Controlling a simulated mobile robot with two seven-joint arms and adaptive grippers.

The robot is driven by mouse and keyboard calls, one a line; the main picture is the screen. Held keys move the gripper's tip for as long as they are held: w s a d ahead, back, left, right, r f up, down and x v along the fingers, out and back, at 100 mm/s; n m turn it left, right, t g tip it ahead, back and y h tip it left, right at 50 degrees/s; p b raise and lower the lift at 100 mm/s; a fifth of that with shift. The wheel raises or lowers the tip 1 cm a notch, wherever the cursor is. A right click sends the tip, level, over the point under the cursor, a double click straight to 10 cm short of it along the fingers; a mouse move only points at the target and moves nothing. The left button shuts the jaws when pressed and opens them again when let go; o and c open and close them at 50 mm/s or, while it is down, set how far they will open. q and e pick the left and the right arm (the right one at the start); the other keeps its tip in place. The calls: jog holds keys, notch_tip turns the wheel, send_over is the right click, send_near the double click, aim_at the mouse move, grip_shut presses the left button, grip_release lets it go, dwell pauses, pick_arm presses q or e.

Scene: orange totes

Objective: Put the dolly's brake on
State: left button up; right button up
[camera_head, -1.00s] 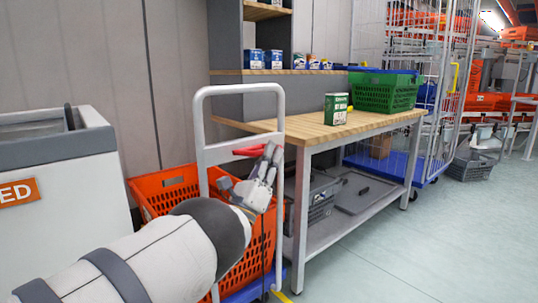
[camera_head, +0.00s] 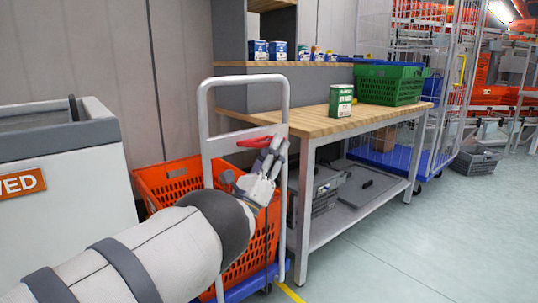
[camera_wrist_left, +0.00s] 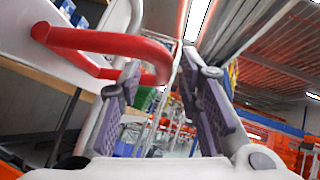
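The dolly has a tall white tube handle (camera_head: 203,120) and a blue deck (camera_head: 245,286). A red brake lever (camera_head: 255,141) sticks out from the handle's crossbar. In the left wrist view the red lever (camera_wrist_left: 100,42) is a rounded loop coming in from the left, its end reaching in front of the gap between the fingers. My left gripper (camera_head: 272,150) is open at the lever, just below it in the head view. Its two grey padded fingers (camera_wrist_left: 168,88) stand apart with nothing clamped. Contact with the lever cannot be told. My right gripper is not in view.
An orange tote (camera_head: 168,184) stands on the dolly. A wooden-topped workbench (camera_head: 308,122) is close on the right, bearing a green can (camera_head: 341,101) and a green crate (camera_head: 391,86). A grey-white cabinet (camera_head: 75,215) stands left.

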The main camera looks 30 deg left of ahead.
pick_arm(q)
jog(key=v, duration=1.2)
jog(key=shift+w, duration=0.1)
